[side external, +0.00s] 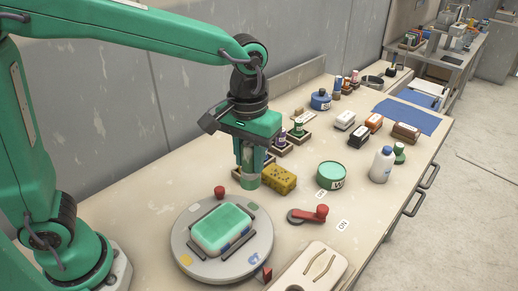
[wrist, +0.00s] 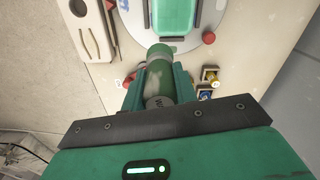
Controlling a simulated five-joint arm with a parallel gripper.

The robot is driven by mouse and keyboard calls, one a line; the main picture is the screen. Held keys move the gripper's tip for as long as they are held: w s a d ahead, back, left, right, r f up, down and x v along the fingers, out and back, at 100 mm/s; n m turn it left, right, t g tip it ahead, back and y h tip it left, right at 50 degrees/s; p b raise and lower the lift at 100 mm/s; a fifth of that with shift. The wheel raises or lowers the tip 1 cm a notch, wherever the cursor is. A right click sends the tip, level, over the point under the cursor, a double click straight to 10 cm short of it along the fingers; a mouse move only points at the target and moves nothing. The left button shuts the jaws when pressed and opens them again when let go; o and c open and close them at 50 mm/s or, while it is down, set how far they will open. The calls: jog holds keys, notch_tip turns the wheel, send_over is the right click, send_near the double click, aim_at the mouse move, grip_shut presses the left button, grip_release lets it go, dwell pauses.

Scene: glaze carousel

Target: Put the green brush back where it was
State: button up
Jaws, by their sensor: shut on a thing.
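My gripper (side external: 251,172) hangs above the table between the round turntable and the yellow sponge, pointing down. It is shut on the green brush (side external: 250,183), which is mostly hidden by the jaws in the side view. In the wrist view, my gripper (wrist: 160,85) holds the green brush (wrist: 162,68), a thick green cylinder with a grey band. Small square holders stand behind the gripper, one with a purple-topped piece (side external: 279,138) and one with a green piece (side external: 298,129). Whether the brush touches anything below cannot be told.
A grey turntable (side external: 180,243) carries a green glazed block (side external: 222,230). A yellow sponge (side external: 279,179), a green tin (side external: 332,175) and a red lever (side external: 310,214) are close on the right. A white bottle (side external: 382,166) stands farther right. A pale board (side external: 312,270) lies in front.

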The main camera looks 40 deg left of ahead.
jog(key=w+d+f+m, duration=0.1)
jog(key=w+f, duration=0.2)
jog(key=w, duration=0.7)
jog(key=w+d+f+m, duration=0.1)
jog(key=w+f, duration=0.2)
jog(key=w, duration=0.7)
jog(key=shift+w+d, duration=0.15)
jog(key=shift+w, duration=0.05)
jog(key=shift+f, duration=0.15)
jog(key=shift+w+a+f, duration=1.2)
jog(key=shift+a+f, duration=0.3)
jog(key=shift+f, duration=0.3)
jog(key=shift+w+a+f, duration=1.25)
jog(key=shift+a+f, duration=0.25)
jog(key=shift+f, duration=0.35)
jog(key=shift+w+a+f, duration=1.2)
jog(key=shift+a+f, duration=0.3)
jog(key=shift+f, duration=0.3)
jog(key=shift+f, duration=0.15)
jog(key=o, duration=1)
jog(key=shift+c, duration=0.2)
